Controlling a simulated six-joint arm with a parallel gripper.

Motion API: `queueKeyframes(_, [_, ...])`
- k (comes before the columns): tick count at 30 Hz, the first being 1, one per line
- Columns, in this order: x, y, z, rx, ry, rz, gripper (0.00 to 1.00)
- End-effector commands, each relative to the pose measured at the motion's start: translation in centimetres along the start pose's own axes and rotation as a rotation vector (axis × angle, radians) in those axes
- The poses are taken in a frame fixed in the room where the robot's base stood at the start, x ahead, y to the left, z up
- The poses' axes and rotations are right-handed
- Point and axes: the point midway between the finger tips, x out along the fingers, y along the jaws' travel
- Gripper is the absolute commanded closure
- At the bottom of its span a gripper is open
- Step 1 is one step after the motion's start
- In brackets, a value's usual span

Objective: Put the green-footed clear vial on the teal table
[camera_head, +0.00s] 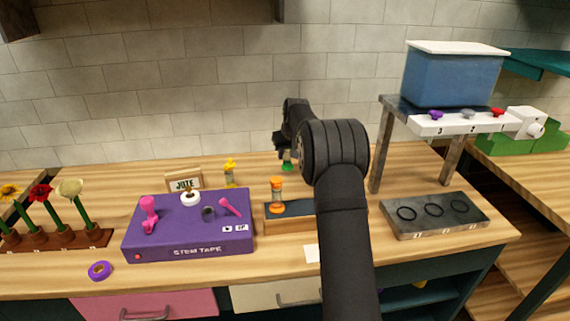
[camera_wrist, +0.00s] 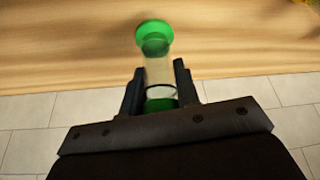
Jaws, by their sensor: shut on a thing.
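The green-footed clear vial (camera_wrist: 157,70) is between the two fingers of my gripper (camera_wrist: 158,90), which is shut on it. Its round green foot points away from the gripper, and more green shows close to the palm. In the head view the vial (camera_head: 287,161) hangs below my gripper (camera_head: 286,150), near the back of the wooden counter. I cannot tell for sure whether its foot touches the counter. A low wooden block with a dark teal-blue top (camera_head: 298,208) stands in front of it, partly hidden by my arm. I see no other clear teal table on the counter.
An orange-capped vial (camera_head: 276,196) stands at the block. A purple stem tape box (camera_head: 190,228) is to its left, with a yellow bottle (camera_head: 230,174) behind. A grey ring tray (camera_head: 434,214) and a metal stand (camera_head: 450,117) bearing a blue bin (camera_head: 452,77) are to the right.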

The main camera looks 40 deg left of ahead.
Motion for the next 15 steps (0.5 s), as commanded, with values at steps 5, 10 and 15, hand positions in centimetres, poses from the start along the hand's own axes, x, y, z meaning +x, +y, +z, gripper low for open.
queueKeyframes(5, [0.8,-0.3,0.0,0.0,0.002,0.001,1.0])
queueKeyframes(10, [3.0,-0.4,1.0,0.0,-0.001,-0.001,1.0])
queueKeyframes(15, [3.9,-0.4,1.4,-0.001,0.002,0.0,1.0])
